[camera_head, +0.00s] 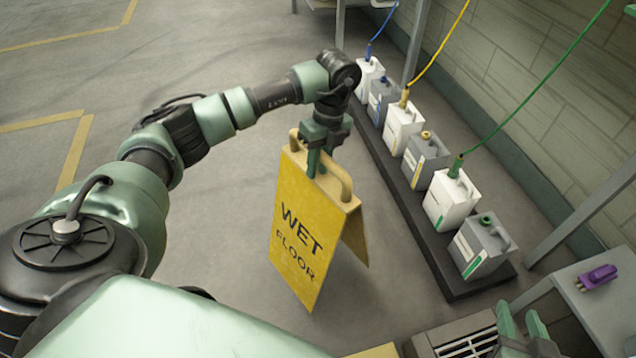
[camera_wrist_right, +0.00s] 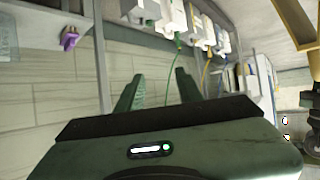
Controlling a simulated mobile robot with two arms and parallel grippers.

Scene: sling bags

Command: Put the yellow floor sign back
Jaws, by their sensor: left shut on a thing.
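The yellow floor sign (camera_head: 292,240), lettered WET FLOOR, is upright in the middle of the head view, with its two panels spread apart. My left gripper (camera_head: 318,165) is shut on the sign at its top, by the handles. I cannot tell whether the sign's feet touch the floor. My right gripper (camera_head: 522,322) is at the bottom right of the head view, away from the sign. In the right wrist view, its fingers (camera_wrist_right: 158,92) are apart with nothing between them. A yellow shape at that view's top right may be part of the sign.
Several white and grey jugs (camera_head: 450,198) stand in a row on a dark low platform (camera_head: 455,285) along the wall, some with coloured hoses. A grey table (camera_head: 600,305) at right carries a purple object (camera_head: 597,277). Open floor (camera_head: 200,290) lies left of the sign.

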